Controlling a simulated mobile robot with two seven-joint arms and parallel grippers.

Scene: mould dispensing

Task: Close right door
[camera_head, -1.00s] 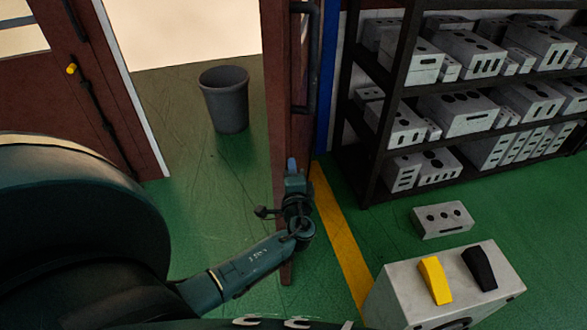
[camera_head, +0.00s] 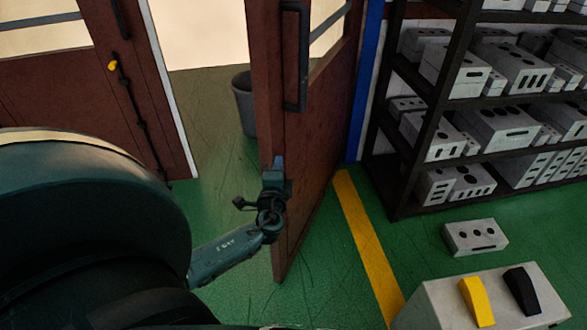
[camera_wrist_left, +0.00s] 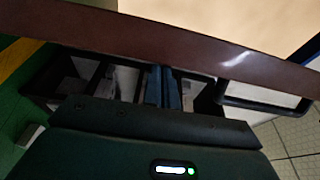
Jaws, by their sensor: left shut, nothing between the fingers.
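The right door (camera_head: 325,130) is brown-red and stands ajar, its free edge toward me, with a dark vertical handle (camera_head: 296,58) on its face. My left gripper (camera_head: 278,163) is shut and empty, at the free edge of this door. In the left wrist view the shut fingers (camera_wrist_left: 163,88) point at the door's edge (camera_wrist_left: 150,40), which runs across the picture; whether they touch it I cannot tell. The left door (camera_head: 60,90) is at the far left with a dark bar and a yellow knob. My right gripper is out of view.
A grey bin (camera_head: 243,103) stands behind the right door in the doorway. A dark shelf rack (camera_head: 404,150) with grey moulds is at the right. A loose mould (camera_head: 474,237) and a crate-like box (camera_head: 440,295) with yellow and black pieces sit on the right. Green floor lies between.

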